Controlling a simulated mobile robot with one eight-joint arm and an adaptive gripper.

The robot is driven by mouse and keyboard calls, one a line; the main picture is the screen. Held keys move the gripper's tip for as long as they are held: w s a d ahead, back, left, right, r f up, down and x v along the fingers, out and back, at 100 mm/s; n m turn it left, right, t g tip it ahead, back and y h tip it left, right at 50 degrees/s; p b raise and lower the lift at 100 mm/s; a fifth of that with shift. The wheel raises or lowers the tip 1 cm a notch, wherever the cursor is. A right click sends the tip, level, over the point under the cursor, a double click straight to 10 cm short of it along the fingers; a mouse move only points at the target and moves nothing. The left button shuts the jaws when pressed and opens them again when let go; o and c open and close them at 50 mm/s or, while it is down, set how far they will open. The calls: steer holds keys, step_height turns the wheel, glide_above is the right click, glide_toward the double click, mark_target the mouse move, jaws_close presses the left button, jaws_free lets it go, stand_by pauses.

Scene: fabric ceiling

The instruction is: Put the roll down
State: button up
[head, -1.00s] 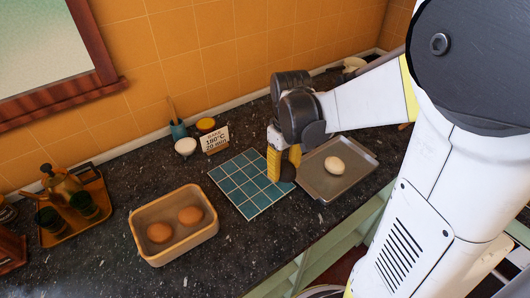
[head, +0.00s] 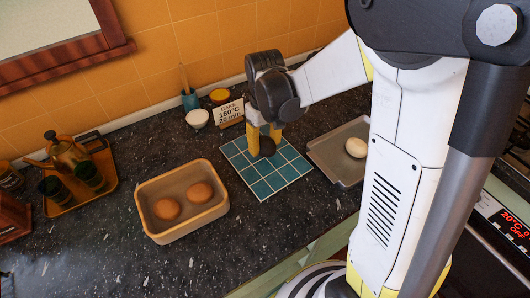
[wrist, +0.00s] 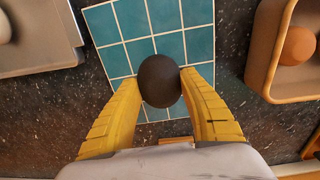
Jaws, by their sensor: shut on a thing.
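My gripper (head: 264,146) is shut on a dark, almost black roll (wrist: 160,82), with one yellow finger on each side of it. The roll also shows in the head view (head: 267,148), low over the teal tiled board (head: 270,180). In the wrist view the board (wrist: 108,28) lies behind the roll, whose outline is near the board's edge closest to my wrist. I cannot tell whether the roll touches the tiles.
A tan box (head: 181,225) with two brown rolls stands left of the board. A metal tray (head: 340,164) with a pale roll (head: 356,147) lies to the right. Bare counter lies in front.

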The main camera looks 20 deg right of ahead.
mark_target(265, 152)
steer(key=shift+f+b, duration=0.6)
steer(key=shift+f, duration=1.1)
steer(key=shift+f, duration=0.25)
steer(key=o, duration=1.1)
steer(key=shift+r, duration=0.1)
steer(key=shift+c, duration=0.2)
